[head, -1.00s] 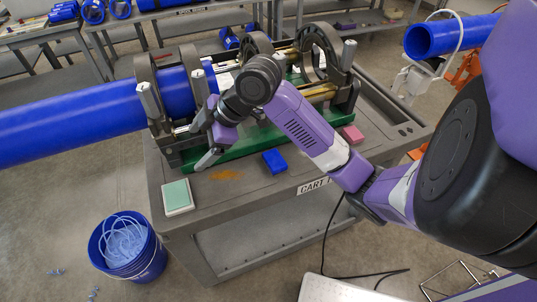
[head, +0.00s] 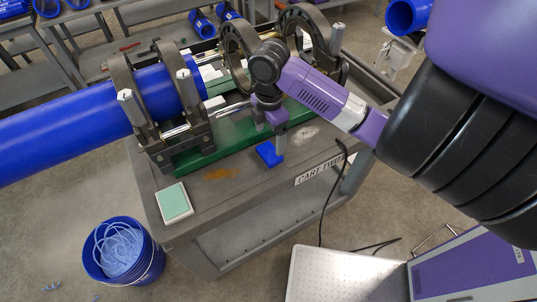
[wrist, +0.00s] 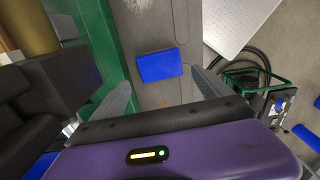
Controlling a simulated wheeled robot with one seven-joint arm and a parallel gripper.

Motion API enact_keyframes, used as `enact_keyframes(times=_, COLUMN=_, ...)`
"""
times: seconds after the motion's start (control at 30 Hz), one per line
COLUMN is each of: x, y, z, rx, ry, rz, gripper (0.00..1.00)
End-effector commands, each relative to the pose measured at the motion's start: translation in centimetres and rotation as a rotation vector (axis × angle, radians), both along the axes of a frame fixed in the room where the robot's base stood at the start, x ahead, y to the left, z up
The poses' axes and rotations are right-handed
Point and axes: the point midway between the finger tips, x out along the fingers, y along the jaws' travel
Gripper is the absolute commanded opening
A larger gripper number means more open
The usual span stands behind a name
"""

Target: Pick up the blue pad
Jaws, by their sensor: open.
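The blue pad (head: 268,154) lies flat on the grey cart top, near the front edge, just in front of the green machine base. My gripper (head: 270,138) points down close above the pad, and one finger overlaps the pad's right side in the head view. In the wrist view the blue pad (wrist: 161,64) shows whole, in line with the space between the spread fingers of my gripper (wrist: 160,84). The fingers are open with nothing between them. The exact height above the pad is hard to tell.
A mint-green pad on a white block (head: 174,203) sits at the cart's left front corner. The fusion machine's green base (head: 215,150) and clamp rings stand behind. A large blue pipe (head: 70,118) juts left. A blue bucket (head: 122,252) stands on the floor.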

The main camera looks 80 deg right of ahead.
Motion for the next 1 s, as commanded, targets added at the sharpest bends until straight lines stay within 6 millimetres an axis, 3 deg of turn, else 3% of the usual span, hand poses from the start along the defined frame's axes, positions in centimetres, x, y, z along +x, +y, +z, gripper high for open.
enact_keyframes(times=0.13, x=-0.1, y=0.0, z=-2.2, rx=0.001, ry=0.001, rz=-0.003, gripper=0.88)
enact_keyframes(times=0.37, x=0.0, y=0.0, z=-3.7, rx=-0.001, ry=0.0, rz=-0.002, gripper=0.88)
enact_keyframes(times=0.7, x=-0.1, y=0.0, z=-7.9, rx=0.0, ry=0.0, rz=-0.004, gripper=0.88)
enact_keyframes(times=1.0, x=0.0, y=0.0, z=-8.4, rx=-0.001, ry=-0.001, rz=-0.002, gripper=0.88)
